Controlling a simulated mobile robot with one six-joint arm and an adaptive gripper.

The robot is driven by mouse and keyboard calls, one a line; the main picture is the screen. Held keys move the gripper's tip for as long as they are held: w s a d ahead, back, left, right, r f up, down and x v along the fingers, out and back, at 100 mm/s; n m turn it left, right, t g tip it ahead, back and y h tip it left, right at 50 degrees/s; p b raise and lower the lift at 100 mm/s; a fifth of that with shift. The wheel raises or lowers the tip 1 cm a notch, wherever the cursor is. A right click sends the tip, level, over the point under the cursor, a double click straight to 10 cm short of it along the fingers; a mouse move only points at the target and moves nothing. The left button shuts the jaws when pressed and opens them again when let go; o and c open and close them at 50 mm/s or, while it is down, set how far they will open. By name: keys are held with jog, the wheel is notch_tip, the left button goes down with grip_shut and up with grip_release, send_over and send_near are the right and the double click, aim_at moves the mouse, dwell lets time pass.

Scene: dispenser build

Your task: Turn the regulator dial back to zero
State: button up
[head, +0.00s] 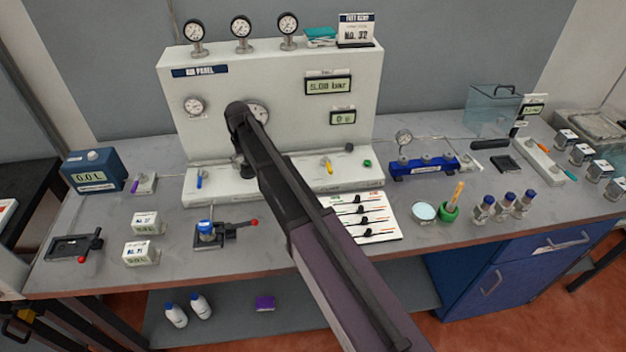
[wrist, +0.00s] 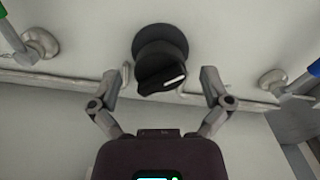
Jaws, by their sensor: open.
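The regulator dial (wrist: 161,68) is a black round knob with a raised grip bar and a white mark, seen in the wrist view at upper middle. It is on the pale front of the rig panel (head: 300,100). My gripper (wrist: 168,78) is open, with one finger on each side of the dial; I cannot tell whether either finger touches it. In the head view my arm covers most of the dial area. The panel's upper display (head: 328,86) reads 5.00 bar.
A gauge (head: 258,113) behind my arm is partly hidden. Several gauges stand atop the panel.

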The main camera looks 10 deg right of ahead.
jog(key=m, duration=0.4)
jog(key=shift+m, duration=0.3)
jog(key=m, duration=1.4)
notch_tip(320, 180, up, 14)
jog(key=p, duration=1.4)
jog(key=s+d+f+n+b, duration=0.3)
jog(key=s+d+n, duration=0.3)
jog(key=s+d, duration=0.3)
jog(key=s+d+f+n+b, duration=0.4)
jog(key=s+d+n, duration=0.1)
jog(key=s+d, duration=0.4)
jog(key=shift+s+d+n, duration=0.15)
jog(key=shift+s+n, duration=0.05)
jog(key=shift+n, duration=0.2)
dwell(0.5)
